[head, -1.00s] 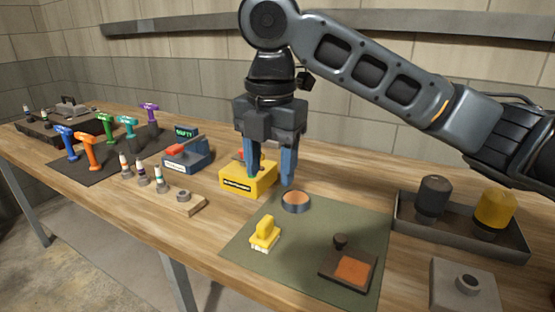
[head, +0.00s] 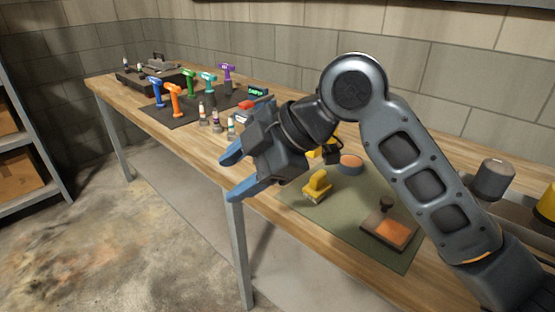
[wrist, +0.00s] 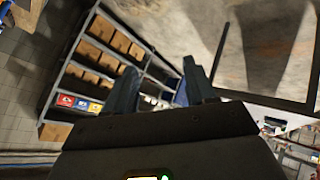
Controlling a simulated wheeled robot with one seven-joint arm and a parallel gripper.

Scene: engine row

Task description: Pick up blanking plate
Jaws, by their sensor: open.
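My gripper (head: 228,178) is open and empty in the head view, over the bench's front edge with its blue fingers pointing left. The wrist view also shows the two fingers (wrist: 160,75) apart with nothing between them. I cannot tell for sure which thing is the blanking plate. A dark square plate with a knob and an orange patch (head: 396,233) lies on the green mat (head: 345,215), well right of my gripper. A yellow-handled brush (head: 317,187) and a round dish with an orange top (head: 350,164) are also on the mat.
Bottles (head: 216,122) and coloured drills (head: 174,100) stand farther left on the wooden bench (head: 290,205). A grey cylinder (head: 494,179) and a yellow one (head: 547,203) are at the right. Shelving (head: 30,150) stands at the far left. The floor before the bench is clear.

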